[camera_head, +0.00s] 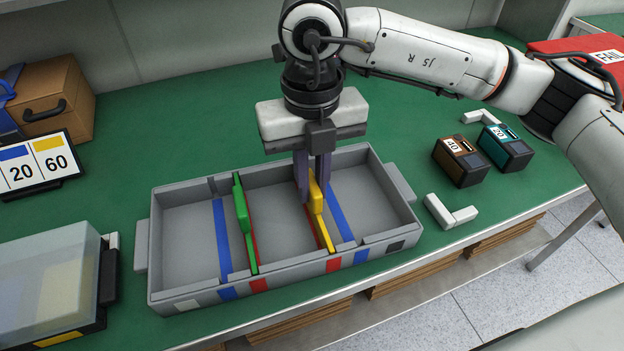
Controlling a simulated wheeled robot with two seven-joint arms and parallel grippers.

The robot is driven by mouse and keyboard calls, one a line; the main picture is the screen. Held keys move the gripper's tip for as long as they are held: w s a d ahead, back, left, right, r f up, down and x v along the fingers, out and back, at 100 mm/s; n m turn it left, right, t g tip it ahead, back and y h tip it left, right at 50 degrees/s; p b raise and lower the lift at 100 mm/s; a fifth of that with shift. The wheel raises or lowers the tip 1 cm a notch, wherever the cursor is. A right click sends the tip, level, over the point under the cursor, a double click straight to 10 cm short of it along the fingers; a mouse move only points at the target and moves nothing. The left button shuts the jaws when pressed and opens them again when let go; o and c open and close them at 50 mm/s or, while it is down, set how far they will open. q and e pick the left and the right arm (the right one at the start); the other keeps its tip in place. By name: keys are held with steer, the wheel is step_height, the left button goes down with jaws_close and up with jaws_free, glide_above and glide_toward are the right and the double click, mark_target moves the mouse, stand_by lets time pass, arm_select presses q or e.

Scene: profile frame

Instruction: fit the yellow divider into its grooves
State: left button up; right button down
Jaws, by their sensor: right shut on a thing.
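The yellow divider (325,232) stands upright across the grey box (290,276), right of its middle, beside a red floor stripe. My right gripper (313,190) comes down from above and is shut on the top of the yellow divider. The divider's lower edge is near the box floor; I cannot tell whether its ends are in the grooves. A green divider (244,225) stands upright further left, beside another red stripe. Blue stripes (222,240) mark the floor further out on both sides. My left gripper is not in view.
Brown (461,160) and teal-topped (507,148) blocks sit at the right near white corner brackets (450,212). Green tabletop (150,130) behind the box is clear.

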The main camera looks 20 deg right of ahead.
steer(key=c, duration=1.7)
jaws_free()
steer(key=shift+f, duration=0.1)
steer(key=shift+r, duration=0.2)
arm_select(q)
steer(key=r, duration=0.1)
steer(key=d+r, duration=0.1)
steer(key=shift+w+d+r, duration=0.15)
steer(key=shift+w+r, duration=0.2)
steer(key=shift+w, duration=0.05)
arm_select(e)
step_height(320, 180, up, 10)
